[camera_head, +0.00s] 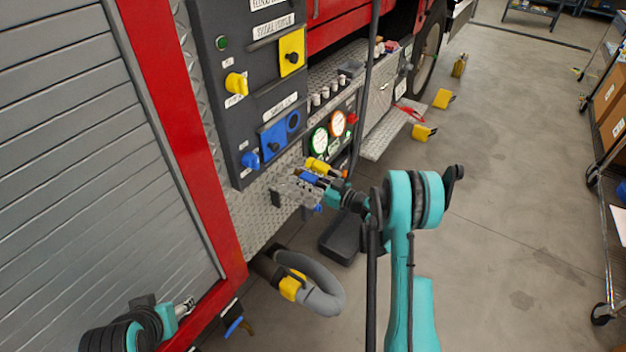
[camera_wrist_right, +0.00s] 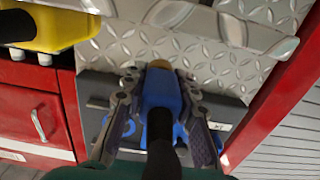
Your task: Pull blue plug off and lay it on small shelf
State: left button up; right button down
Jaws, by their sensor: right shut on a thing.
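The blue plug (camera_wrist_right: 161,90) sits between the two fingers of my right gripper (camera_wrist_right: 160,105) in the wrist view, its brassy tip pointing up in the picture. In the head view the blue plug (camera_head: 308,178) is small beside the perforated metal bracket (camera_head: 292,189), with my right gripper (camera_head: 325,187) around it. I cannot tell whether its tip touches anything. A yellow plug (camera_head: 319,165) is just above it. A diamond-plate ledge (camera_head: 385,142) projects farther right; I cannot tell if it is the small shelf. My left gripper (camera_head: 184,307) is at lower left, its jaw opening unclear.
A dark control panel (camera_head: 250,90) with yellow and blue valves rises above the bracket. A grey hose (camera_head: 322,290) curves below it, and a black tray (camera_head: 341,237) is nearby. Yellow blocks (camera_head: 424,133) lie on the floor.

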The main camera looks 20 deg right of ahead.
aim_at(300, 189)
jog(key=shift+w+a+f, duration=0.3)
jog(key=shift+w+f, duration=0.05)
jog(key=shift+f, duration=0.15)
jog(key=shift+w+a+f, duration=0.25)
jog(key=shift+w+f, duration=0.1)
jog(key=shift+f, duration=1.15)
jog(key=c, duration=1.1)
grip_release()
